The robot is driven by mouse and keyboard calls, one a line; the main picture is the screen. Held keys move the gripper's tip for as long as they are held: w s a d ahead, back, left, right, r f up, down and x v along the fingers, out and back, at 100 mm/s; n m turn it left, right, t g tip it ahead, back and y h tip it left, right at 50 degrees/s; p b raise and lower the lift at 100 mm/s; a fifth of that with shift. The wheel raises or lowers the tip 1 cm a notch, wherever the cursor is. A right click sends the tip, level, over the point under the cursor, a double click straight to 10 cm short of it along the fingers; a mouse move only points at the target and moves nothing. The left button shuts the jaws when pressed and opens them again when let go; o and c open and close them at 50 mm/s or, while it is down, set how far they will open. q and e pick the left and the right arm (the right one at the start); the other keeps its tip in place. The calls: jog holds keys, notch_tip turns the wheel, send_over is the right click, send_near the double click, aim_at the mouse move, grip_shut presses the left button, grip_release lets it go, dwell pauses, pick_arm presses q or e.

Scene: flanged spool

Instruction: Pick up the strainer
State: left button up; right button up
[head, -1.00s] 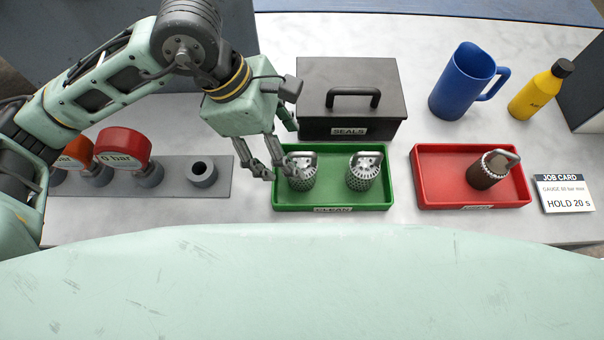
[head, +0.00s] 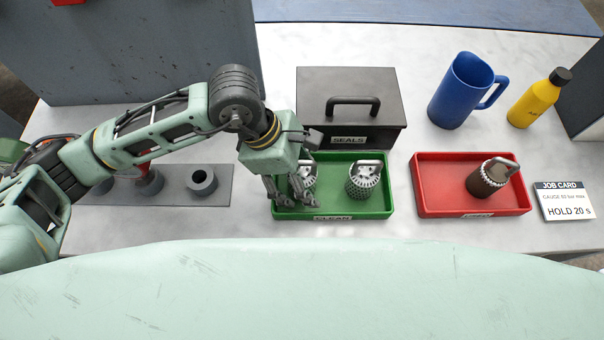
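Two pale metal strainers with perforated bodies and loop handles stand in the green tray (head: 340,210) labelled CLEAN. The left strainer (head: 309,172) is partly hidden behind my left gripper; the right strainer (head: 364,182) is in full view. A third strainer (head: 488,180), dark brown with a grey top and handle, stands slightly tilted in the red tray (head: 440,185). My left gripper (head: 296,202) points down over the left end of the green tray, fingers apart, in front of the left strainer. I cannot tell if it touches it. My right gripper is not in view.
A dark box (head: 350,95) labelled SEALS stands behind the green tray. A blue jug (head: 459,92), a yellow bottle (head: 538,98) and a job card (head: 565,201) are at the right. A grey plate with sockets (head: 215,196) lies at the left.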

pick_arm(q)
jog(key=shift+c, duration=0.5)
jog(key=c, duration=1.2)
jog(key=shift+r, duration=0.2)
